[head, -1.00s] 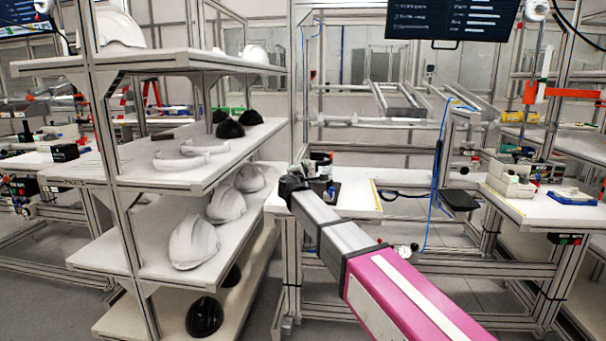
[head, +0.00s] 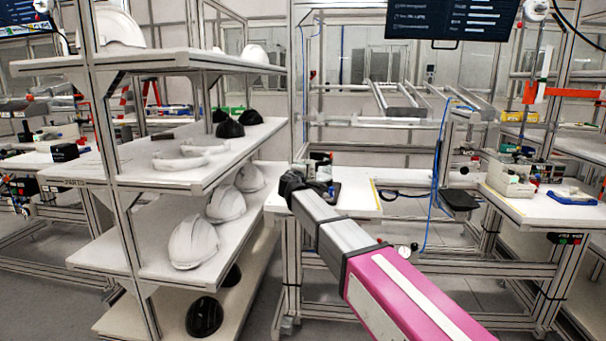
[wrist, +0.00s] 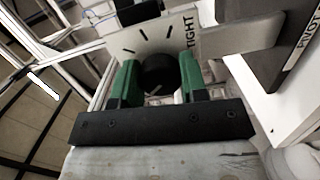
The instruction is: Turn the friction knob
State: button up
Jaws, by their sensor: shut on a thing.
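The friction knob (wrist: 158,76) is a round black knob with a light pointer line, in the upper middle of the wrist view. It sits in front of a pale plate (wrist: 135,40) with black tick marks and the word TIGHT at its right. My gripper (wrist: 160,80) has green fingers, one on each side of the knob, and is shut on it. In the head view my gripper (head: 318,180) is at the far end of my arm, over the left part of a white workbench (head: 355,198). The knob cannot be made out there.
A shelf rack (head: 150,260) with white helmet shells (head: 194,243) stands close on the left of my arm. In the wrist view a grey block marked PIVOT (wrist: 270,50) is at the right. Another bench (head: 530,208) stands at the right, with open floor between.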

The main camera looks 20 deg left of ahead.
jog(key=o, duration=0.9)
jog(key=shift+s, duration=0.15)
jog(key=s, duration=0.7)
jog(key=s+d, duration=0.1)
jog(key=s, duration=0.2)
jog(key=shift+s+d+r, duration=0.1)
jog(key=shift+s+r, duration=0.05)
jog(key=shift+s, duration=0.1)
